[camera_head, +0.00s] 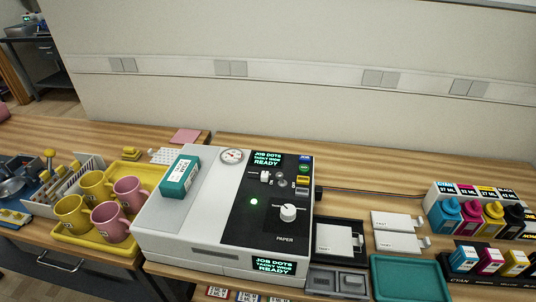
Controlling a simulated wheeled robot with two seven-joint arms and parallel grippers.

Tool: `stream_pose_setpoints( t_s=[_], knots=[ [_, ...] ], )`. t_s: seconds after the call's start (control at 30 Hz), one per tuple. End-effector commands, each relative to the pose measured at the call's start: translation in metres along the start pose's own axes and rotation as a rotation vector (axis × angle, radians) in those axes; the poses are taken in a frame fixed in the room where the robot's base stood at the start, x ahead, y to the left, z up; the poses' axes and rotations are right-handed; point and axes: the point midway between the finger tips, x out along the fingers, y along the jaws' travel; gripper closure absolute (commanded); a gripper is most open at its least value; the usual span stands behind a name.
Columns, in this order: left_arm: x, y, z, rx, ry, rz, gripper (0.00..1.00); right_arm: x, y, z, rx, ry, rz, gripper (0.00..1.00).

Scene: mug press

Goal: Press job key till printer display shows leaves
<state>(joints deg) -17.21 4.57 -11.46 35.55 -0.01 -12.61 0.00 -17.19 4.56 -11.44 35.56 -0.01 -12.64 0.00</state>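The printer (212,214) is a white box with a black control panel on its right half. Its upper display (268,160) shows green text whose top line reads "JOB DOTS" and whose bottom line reads "READY". A front display (274,265) shows the same lines. A white knob (288,213) sits above the word "PAPER", and a green light (254,202) glows. Neither gripper is in view.
A teal box (180,176) lies on the printer's lid, beside a round gauge (232,156). Left, a yellow tray (125,167) holds pink and yellow mugs. Right are white cards (396,222), a teal tray (376,264) and ink bottles (446,217).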

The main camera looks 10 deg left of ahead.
Motion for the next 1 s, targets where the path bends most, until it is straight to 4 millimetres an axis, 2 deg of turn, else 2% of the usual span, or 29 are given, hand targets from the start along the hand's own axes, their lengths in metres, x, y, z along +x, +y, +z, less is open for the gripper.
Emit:
stream_pose_setpoints(
  t_s=[0.03,0.3,1.0],
  knots=[
    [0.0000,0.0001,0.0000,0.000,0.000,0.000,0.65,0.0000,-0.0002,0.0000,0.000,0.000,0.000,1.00],
    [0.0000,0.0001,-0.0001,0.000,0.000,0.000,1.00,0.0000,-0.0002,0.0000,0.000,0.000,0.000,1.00],
    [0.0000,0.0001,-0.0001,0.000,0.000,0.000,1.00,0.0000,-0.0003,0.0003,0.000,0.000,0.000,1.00]
  ],
)
